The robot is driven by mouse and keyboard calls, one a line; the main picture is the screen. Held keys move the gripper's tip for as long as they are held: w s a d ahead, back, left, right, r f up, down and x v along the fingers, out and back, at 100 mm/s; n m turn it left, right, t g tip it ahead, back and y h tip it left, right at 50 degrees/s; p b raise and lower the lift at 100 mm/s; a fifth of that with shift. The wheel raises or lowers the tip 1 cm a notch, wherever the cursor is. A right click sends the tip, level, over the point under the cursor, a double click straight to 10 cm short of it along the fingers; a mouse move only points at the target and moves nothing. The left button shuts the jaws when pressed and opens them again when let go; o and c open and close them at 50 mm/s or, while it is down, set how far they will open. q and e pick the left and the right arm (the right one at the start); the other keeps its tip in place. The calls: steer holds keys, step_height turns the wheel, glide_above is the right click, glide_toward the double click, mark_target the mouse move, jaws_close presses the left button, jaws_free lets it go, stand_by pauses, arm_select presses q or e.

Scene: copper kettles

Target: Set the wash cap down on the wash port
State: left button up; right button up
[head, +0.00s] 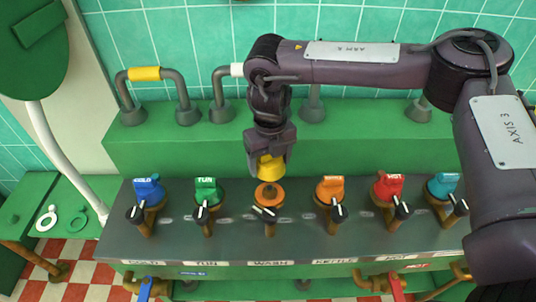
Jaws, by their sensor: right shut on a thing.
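My right gripper (269,156) points down over the middle of the grey panel and is shut on a yellow cap, the wash cap (271,168). The cap is directly above an uncapped copper-orange port, the wash port (269,196), with a small gap seeming to show between them. The cap's upper part is hidden by the fingers. A black-and-white lever handle sits in front of the port. My left gripper is not in view.
Blue (148,189), green (206,190), orange (330,189), red (388,187) and teal (442,186) caps stand on neighbouring ports. Curved grey pipes (185,97) rise from the green ledge behind (170,150). A green side table (20,200) with white and green rings stands left.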

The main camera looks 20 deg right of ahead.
steer(key=b, duration=0.3)
glide_above(270, 187)
step_height(270, 187, down, 4)
steer(key=shift+a+f, duration=0.1)
steer(key=shift+f, duration=0.1)
step_height(270, 187, down, 4)
steer(key=b, duration=0.3)
steer(key=shift+f, duration=0.25)
steer(key=shift+f+b, duration=0.3)
steer(key=shift+b, duration=0.05)
steer(key=shift+f, duration=0.15)
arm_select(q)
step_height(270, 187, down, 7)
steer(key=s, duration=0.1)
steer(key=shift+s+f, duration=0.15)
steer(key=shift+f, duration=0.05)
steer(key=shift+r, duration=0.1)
arm_select(e)
steer(key=shift+f, duration=0.15)
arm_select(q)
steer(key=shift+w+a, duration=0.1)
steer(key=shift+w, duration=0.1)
arm_select(e)
steer(key=shift+f, duration=0.45)
